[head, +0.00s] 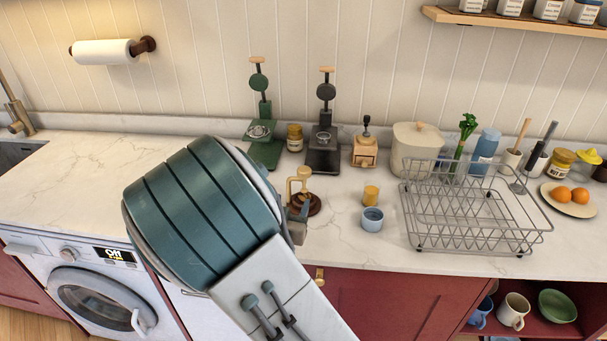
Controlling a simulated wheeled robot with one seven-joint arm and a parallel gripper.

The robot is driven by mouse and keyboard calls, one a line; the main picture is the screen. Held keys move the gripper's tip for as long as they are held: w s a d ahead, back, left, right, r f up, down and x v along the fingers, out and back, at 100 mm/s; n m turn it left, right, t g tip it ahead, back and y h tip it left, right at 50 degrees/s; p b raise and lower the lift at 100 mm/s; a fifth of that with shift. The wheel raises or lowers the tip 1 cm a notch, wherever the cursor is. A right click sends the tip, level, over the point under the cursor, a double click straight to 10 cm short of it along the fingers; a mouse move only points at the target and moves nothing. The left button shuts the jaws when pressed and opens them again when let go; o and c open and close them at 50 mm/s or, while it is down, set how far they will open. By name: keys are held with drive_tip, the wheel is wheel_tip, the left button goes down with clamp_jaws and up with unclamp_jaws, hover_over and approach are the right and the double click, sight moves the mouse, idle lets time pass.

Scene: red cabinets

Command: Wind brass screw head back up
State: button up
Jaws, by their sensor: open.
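A small brass-coloured screw piece (301,181) with a looped frame stands upright on a round dark brown base (313,205) on the counter, just behind my arm. Its lower left part is hidden by my arm. My gripper (300,212) is mostly hidden behind my large green and white arm link; only a grey edge shows, in front of the brass piece. The gripper is open, and I cannot tell whether it touches the brass piece.
Behind stand a green press (264,130), a dark press (324,140) and a wooden grinder (365,150). To the right are a yellow cup (371,194), a blue cup (372,220) and a wire dish rack (465,240). The left countertop (110,180) is clear.

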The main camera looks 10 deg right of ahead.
sight(302, 175)
drive_tip(key=shift+t+h, duration=0.3)
drive_tip(key=shift+t, duration=0.1)
drive_tip(key=p+x, duration=0.1)
drive_tip(key=x, duration=0.8)
drive_tip(key=p+x, duration=0.1)
drive_tip(key=x, duration=0.3)
drive_tip(key=shift+w+d+r+p, duration=0.15)
drive_tip(key=shift+w+r+p, duration=0.15)
drive_tip(key=shift+r, duration=0.1)
drive_tip(key=c, duration=1)
